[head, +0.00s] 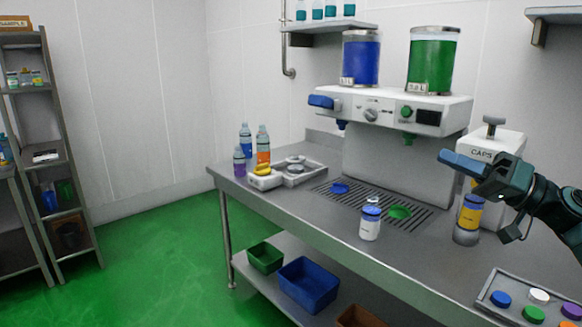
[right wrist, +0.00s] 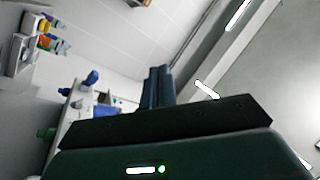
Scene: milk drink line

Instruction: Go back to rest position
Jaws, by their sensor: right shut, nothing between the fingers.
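My right gripper (head: 461,165) is shut and empty. It is raised above the right part of the steel table, in front of the white CAPS dispenser (head: 500,146). In the right wrist view its closed fingers (right wrist: 157,86) point up, with nothing between them. My left gripper is not in view. A yellow-labelled bottle (head: 469,216) stands upright at the CAPS dispenser, below my right gripper.
The filling machine (head: 400,150) carries a blue tank (head: 360,60) and a green tank (head: 432,62). A tray of coloured caps (head: 485,302) lies at the front right. Bottles and a grey tray (head: 318,172) stand at the table's left end. Open floor (head: 150,270) lies left.

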